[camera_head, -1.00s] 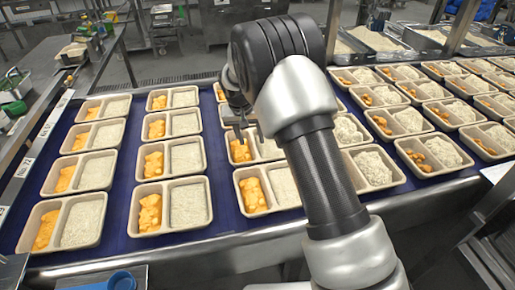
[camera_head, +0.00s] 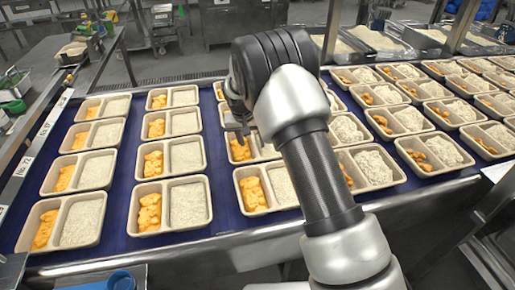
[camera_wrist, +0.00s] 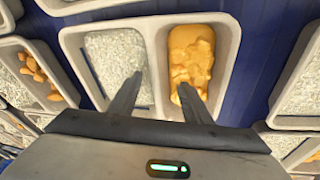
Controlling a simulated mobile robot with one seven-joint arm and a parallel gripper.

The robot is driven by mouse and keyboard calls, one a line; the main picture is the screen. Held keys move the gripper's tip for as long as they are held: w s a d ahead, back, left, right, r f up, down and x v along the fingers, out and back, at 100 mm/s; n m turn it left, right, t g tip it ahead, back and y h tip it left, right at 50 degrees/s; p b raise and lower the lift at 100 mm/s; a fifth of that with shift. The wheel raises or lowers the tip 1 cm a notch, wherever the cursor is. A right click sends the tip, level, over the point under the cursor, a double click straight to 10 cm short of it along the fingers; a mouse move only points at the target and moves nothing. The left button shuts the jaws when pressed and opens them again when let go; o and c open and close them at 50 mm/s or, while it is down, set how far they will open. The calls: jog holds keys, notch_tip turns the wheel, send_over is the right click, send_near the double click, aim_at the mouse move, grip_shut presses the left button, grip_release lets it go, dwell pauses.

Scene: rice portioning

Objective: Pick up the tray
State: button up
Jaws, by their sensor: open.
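Beige two-part trays stand in rows on a blue belt. One tray (camera_wrist: 157,50) lies under my gripper in the wrist view, with white rice in its left part and an orange portion in its right. My gripper (camera_wrist: 160,82) is open, its two dark fingers apart over this tray, one over each part. Nothing is held. I cannot tell whether the fingertips touch the tray. In the head view my gripper (camera_head: 240,132) hangs over a tray (camera_head: 250,163) in the third column from the left, and my arm hides part of it.
Neighbouring trays stand close on all sides, such as a tray (camera_head: 134,231) at the front left. Blue belt (camera_head: 118,190) shows in narrow gaps between columns. A metal edge (camera_head: 215,252) runs along the front.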

dwell(0.3)
grip_shut()
dwell(0.3)
jog(key=shift+r+p, duration=0.45)
jog(key=shift+r, duration=0.05)
notch_tip(320, 180, up, 9)
jog(key=b, duration=0.4)
send_over(253, 142)
jog(key=shift+a+f, duration=0.1)
jog(key=shift+f, duration=2.5)
